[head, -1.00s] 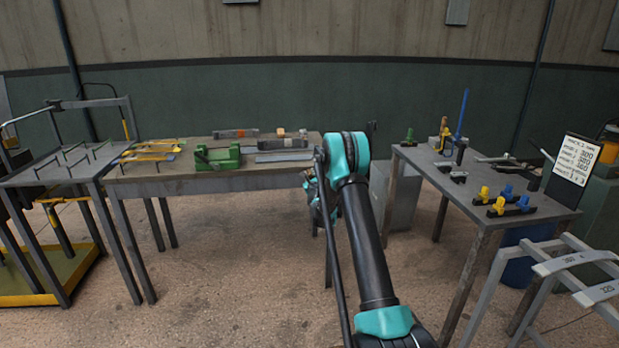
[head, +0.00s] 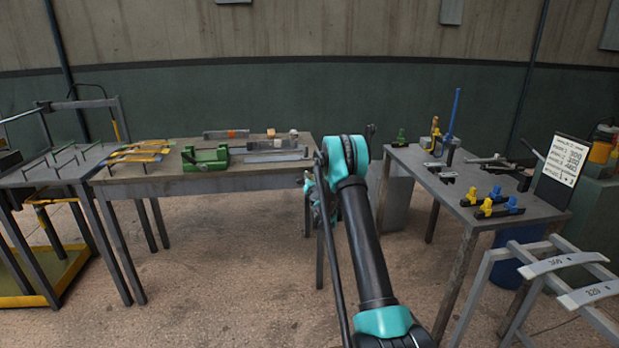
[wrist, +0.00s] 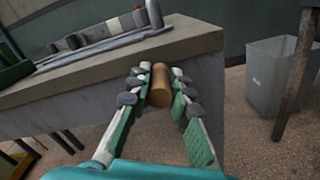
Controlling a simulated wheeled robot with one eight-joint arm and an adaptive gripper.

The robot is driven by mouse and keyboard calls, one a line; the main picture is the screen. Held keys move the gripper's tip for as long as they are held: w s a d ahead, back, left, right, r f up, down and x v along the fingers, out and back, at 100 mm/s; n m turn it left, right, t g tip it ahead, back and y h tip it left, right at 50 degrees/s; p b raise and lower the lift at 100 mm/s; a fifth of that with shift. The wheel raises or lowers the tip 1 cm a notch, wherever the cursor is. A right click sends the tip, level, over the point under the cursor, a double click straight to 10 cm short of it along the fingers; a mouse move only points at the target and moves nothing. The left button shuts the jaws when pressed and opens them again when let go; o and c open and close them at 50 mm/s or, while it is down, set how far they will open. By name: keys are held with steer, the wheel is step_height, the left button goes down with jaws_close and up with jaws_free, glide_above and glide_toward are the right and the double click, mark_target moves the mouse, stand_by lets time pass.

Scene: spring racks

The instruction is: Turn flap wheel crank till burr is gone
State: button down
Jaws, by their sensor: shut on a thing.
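In the wrist view my gripper (wrist: 158,80) is shut on a tan, wood-coloured cylinder (wrist: 160,88), which sits upright between the fingertips. What the cylinder belongs to is hidden; I see no crank arm joined to it. The gripper is in front of the edge of the grey-topped bench (wrist: 75,82). In the head view my own arm hides the gripper and the cylinder. I cannot make out a flap wheel or a burr in either view.
The bench (head: 240,183) carries a green vise (head: 205,157) and grey bars. A rack with yellow pieces (head: 140,152) stands left. The right table (head: 445,195) holds blue and yellow clamps. A grey bin (wrist: 270,95) stands between. Floor in front is open.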

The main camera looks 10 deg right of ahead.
steer(key=shift+d+f+m, duration=0.25)
steer(key=shift+f+m, duration=0.15)
steer(key=shift+m, duration=0.6)
steer(key=c, duration=1.4)
jaws_free()
steer(key=shift+o, duration=0.2)
steer(key=shift+d, duration=0.1)
